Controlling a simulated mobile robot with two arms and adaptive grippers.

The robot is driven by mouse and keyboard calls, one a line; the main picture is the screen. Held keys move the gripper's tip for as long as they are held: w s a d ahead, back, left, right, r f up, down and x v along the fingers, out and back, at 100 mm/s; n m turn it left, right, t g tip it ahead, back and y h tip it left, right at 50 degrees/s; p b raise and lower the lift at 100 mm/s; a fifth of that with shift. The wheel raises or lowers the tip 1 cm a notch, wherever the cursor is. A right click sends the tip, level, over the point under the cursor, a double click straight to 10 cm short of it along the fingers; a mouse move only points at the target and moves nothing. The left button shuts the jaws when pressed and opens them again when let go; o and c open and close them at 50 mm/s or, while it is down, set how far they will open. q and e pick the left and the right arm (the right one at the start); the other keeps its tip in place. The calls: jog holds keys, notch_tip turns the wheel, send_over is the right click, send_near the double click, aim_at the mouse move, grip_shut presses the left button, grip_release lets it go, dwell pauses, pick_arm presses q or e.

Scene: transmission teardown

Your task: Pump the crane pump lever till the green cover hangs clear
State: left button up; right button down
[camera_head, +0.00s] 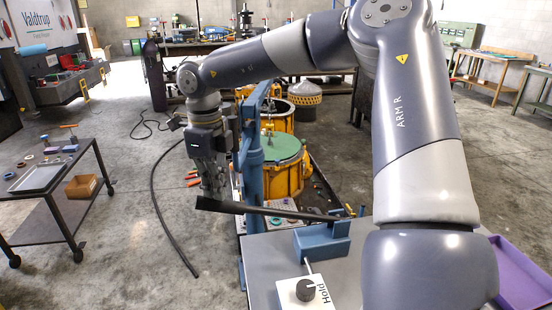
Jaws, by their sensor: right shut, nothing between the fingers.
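The black pump lever (270,210) runs almost level from the blue pump block (322,243) out to the left. My right gripper (212,178) points down at the lever's free left end. Its fingers are shut with nothing between them, and the tips are at or just above the lever; I cannot tell whether they touch it. The green cover (284,147) is at the top of a yellow housing (286,178), behind the blue crane post (253,180). I cannot see a clear gap beneath the cover. My left gripper is out of view.
A white control box (304,293) marked "Hold" with a black knob stands on the grey bench (262,265). A purple tray (520,272) is at right. A dark cart (60,205) stands at left. A black hose (160,210) lies on open floor.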

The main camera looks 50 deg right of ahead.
aim_at(215, 211)
jog(key=shift+s+f+b, duration=0.2)
jog(key=shift+f+b, duration=0.1)
jog(key=shift+f, duration=0.45)
jog(key=f+b, duration=0.2)
jog(key=f, duration=0.1)
jog(key=f+b, duration=0.1)
jog(key=shift+w+a+f+b, duration=0.25)
jog(key=shift+w+f+b, duration=0.05)
jog(key=shift+f+b, duration=0.05)
pick_arm(q)
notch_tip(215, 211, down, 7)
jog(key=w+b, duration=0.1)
jog(key=b, duration=0.2)
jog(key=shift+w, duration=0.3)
pick_arm(e)
jog(key=f, duration=0.2)
jog(key=w+a+f, duration=0.1)
jog(key=shift+f, duration=0.4)
